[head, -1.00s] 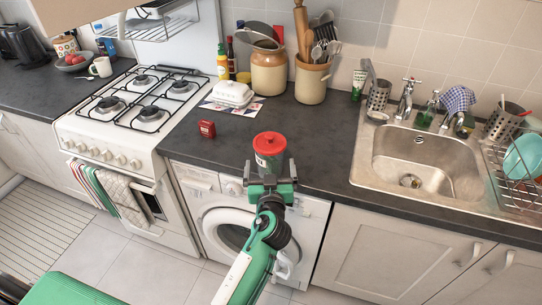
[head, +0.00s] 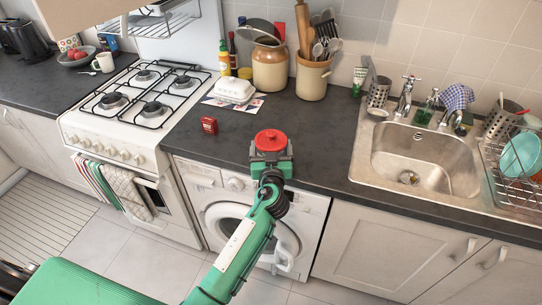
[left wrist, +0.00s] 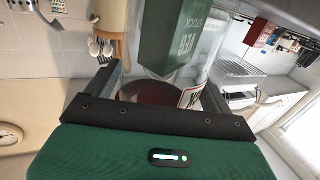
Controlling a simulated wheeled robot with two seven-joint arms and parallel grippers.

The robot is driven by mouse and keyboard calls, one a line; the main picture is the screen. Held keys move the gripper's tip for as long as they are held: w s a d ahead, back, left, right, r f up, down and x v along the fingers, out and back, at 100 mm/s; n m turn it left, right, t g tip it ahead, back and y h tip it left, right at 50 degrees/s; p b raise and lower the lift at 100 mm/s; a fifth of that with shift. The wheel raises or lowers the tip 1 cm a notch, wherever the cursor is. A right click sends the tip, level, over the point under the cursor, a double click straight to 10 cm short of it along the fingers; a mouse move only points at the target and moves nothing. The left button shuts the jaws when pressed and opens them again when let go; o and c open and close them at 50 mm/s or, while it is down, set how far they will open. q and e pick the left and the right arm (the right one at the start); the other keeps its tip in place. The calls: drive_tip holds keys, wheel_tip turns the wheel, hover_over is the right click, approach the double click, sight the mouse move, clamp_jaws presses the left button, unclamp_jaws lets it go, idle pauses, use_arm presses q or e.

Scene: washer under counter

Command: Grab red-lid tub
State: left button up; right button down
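The red-lid tub (head: 270,140) stands upright near the counter's front edge, above the washing machine. In the head view only its lid shows clearly, and my gripper hides most of its body. My left gripper (head: 271,157) is level with the tub, with one finger on each side of it. In the left wrist view the scene is upside down. My right gripper is not in view.
A small red box (head: 209,125) lies left of the tub. A white butter dish (head: 235,91), a crock of utensils (head: 311,78) and a brown jar (head: 270,68) stand behind. The sink (head: 425,160) is to the right. The counter close around the tub is clear.

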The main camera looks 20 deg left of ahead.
use_arm(q)
drive_tip(key=c, duration=1.4)
drive_tip(key=shift+c, duration=1.3)
drive_tip(key=shift+r, duration=0.1)
